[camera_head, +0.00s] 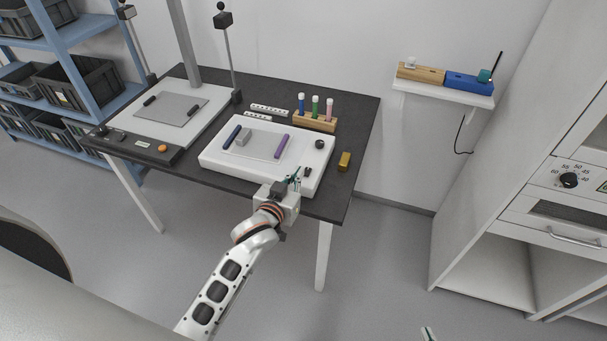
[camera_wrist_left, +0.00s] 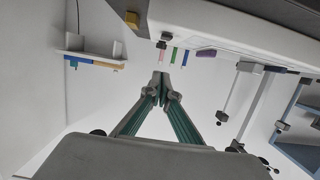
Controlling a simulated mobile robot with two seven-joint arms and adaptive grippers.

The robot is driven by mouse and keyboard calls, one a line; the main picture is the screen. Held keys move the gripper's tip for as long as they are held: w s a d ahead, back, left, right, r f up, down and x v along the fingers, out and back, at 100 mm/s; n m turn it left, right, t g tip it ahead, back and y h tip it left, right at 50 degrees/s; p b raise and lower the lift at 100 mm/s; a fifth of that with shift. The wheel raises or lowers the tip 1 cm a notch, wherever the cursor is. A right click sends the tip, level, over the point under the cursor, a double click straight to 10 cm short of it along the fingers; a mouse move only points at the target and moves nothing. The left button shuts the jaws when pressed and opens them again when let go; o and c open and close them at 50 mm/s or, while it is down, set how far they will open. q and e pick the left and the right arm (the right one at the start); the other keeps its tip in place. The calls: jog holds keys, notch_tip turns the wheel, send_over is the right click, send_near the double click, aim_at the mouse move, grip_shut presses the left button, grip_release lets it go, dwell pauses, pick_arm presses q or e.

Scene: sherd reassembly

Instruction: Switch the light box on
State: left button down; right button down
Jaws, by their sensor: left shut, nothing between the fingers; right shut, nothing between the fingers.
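The light box (camera_head: 214,158) is a white slab near the table's front edge, with a pale panel on top; I cannot tell whether it is lit. A round black knob (camera_head: 320,144) and a small dark switch-like piece (camera_head: 307,171) sit at its right end. My left gripper (camera_head: 296,174) is shut and empty at the box's front right edge, just left of the dark piece; contact cannot be told. In the left wrist view its fingertips (camera_wrist_left: 161,84) are together, with the white box (camera_wrist_left: 225,28) above them. Only the tip of my right gripper (camera_head: 428,333) shows, low in the head view.
On the box lie a dark blue bar (camera_head: 231,137), a grey block (camera_head: 244,136) and a purple bar (camera_head: 282,147). A yellow block (camera_head: 344,160) stands to its right. Behind is a wooden rack (camera_head: 315,122) with coloured vials. A grey-panelled board (camera_head: 205,116) is at left.

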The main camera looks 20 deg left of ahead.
pick_arm(q)
send_over(304, 182)
jog(key=shift+w+f, duration=0.1)
jog(key=shift+f, duration=0.5)
notch_tip(304, 182, down, 3)
jog(key=shift+a+r, duration=0.1)
jog(key=shift+r, duration=0.1)
jog(key=shift+f, duration=0.75)
pick_arm(e)
jog(key=shift+d, duration=0.35)
pick_arm(q)
jog(key=f+b, duration=0.1)
jog(key=b, duration=0.2)
jog(key=shift+t, duration=0.4)
jog(key=shift+f+b, duration=0.15)
jog(key=shift+b, duration=0.45)
jog(key=shift+r, duration=0.3)
pick_arm(e)
jog(key=shift+w+a+f+y, duration=0.25)
jog(key=shift+a+f, duration=0.1)
jog(key=shift+a, duration=0.2)
jog(key=shift+w+a+f+y, duration=0.2)
jog(key=shift+a+f, duration=0.1)
jog(key=shift+a, duration=0.25)
pick_arm(q)
jog(key=shift+p, duration=0.3)
